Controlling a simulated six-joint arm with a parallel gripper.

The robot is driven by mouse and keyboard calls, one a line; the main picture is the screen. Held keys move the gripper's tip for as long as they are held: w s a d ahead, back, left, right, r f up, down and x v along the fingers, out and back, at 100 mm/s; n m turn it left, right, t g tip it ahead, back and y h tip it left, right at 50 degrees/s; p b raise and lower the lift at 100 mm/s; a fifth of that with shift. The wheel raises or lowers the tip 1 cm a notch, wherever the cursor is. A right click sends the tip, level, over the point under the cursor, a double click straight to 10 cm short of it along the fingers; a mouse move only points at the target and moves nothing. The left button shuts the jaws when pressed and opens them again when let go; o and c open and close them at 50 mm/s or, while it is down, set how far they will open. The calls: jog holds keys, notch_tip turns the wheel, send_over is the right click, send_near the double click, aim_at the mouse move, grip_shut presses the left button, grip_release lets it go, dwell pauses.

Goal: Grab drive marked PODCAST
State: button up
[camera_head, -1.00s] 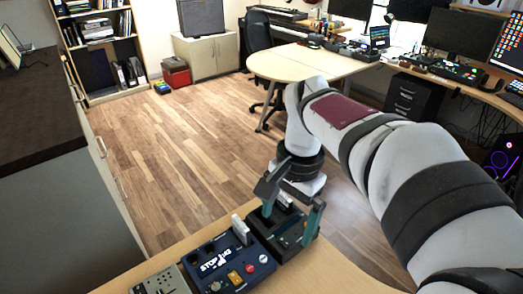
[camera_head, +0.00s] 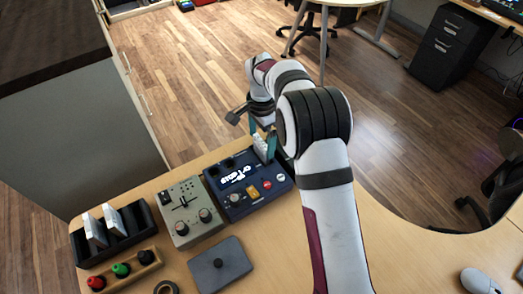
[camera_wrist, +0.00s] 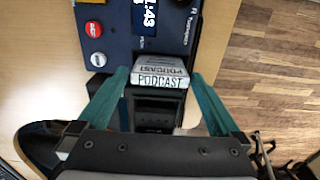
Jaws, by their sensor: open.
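The drive marked PODCAST (camera_wrist: 159,77) is a pale block in the wrist view, with the word legible on its near face and repeated above. It sits at the blue device's edge, with black parts just below it. My gripper (camera_wrist: 159,76) is open, with one teal finger on each side of the drive. Small gaps seem to show, and I cannot tell whether either finger touches. In the head view my gripper (camera_head: 263,137) is at the device's back right corner, with a white block (camera_head: 261,148) between its fingers. My arm hides much of the area behind.
The blue device (camera_head: 225,193) has knobs and a lit display. Left of it are a grey mixer (camera_head: 178,226), a black rack (camera_head: 140,216) with white drives, and a wooden tray (camera_head: 150,264) of coloured knobs. A dark grey lidded piece (camera_head: 219,262) lies in front.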

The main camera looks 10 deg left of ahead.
notch_tip(320, 180, down, 2)
jog(key=shift+f, duration=0.1)
jog(key=c, duration=1.2)
jog(key=shift+r, duration=0.2)
